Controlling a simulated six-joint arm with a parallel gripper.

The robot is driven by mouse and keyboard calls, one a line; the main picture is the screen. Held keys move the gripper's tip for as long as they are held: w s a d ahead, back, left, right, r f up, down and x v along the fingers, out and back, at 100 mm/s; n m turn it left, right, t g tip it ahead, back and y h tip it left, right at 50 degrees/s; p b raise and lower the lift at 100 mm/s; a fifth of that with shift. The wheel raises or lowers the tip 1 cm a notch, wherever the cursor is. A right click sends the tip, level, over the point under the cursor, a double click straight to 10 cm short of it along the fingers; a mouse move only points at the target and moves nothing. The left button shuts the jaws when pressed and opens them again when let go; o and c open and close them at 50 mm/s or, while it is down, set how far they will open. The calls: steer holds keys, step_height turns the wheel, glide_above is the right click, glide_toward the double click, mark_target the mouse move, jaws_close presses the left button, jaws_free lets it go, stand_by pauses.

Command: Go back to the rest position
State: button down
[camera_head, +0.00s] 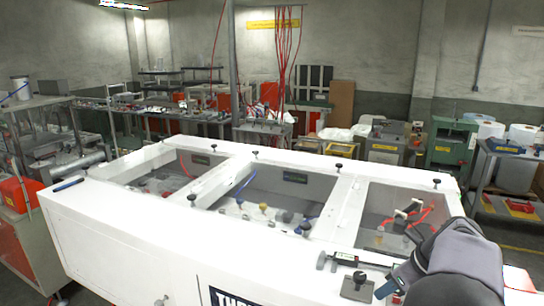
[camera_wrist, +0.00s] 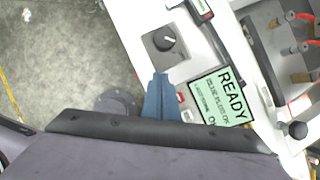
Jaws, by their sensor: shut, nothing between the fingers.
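My gripper (camera_head: 383,290) is at the lower right of the head view, over the front right corner of the white machine (camera_head: 130,222). In the wrist view its blue fingers (camera_wrist: 160,82) are together with nothing between them. The fingertips appear close to the grey plate with a black knob (camera_wrist: 165,40); I cannot tell their height above it. The plate also shows in the head view (camera_head: 357,287), just left of the fingers. A display reading READY (camera_wrist: 219,94) lies right of the fingers, its lower part partly hidden by my gripper.
The machine top has three windowed compartments with black knobs (camera_head: 306,227) around them. A caliper-like tool (camera_head: 358,259) lies near my gripper. Cluttered benches (camera_head: 170,115) line the back. Bare floor (camera_wrist: 60,55) shows beside the machine.

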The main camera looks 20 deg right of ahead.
steer(key=w+a+f+n+g+b, duration=0.1)
steer(key=a+f+n+g, duration=0.35)
steer(key=a+n, duration=0.75)
steer(key=s+a+f+n+b, duration=0.1)
steer(key=s+a+f+n, duration=0.2)
steer(key=a+n, duration=0.3)
steer(key=s+a+f+n+b, duration=0.1)
steer(key=s+a+f+n, duration=0.2)
steer(key=a+f+n, duration=0.3)
steer(key=s+a+f+n+h+b, duration=0.1)
steer(key=s+a+f+n, duration=0.2)
steer(key=a+n, duration=0.3)
steer(key=f+n, duration=0.1)
steer(key=n, duration=0.2)
steer(key=shift+s+a+f+n+g, duration=0.15)
steer(key=shift+s+a+n+g, duration=0.05)
steer(key=shift+s+n+g, duration=0.2)
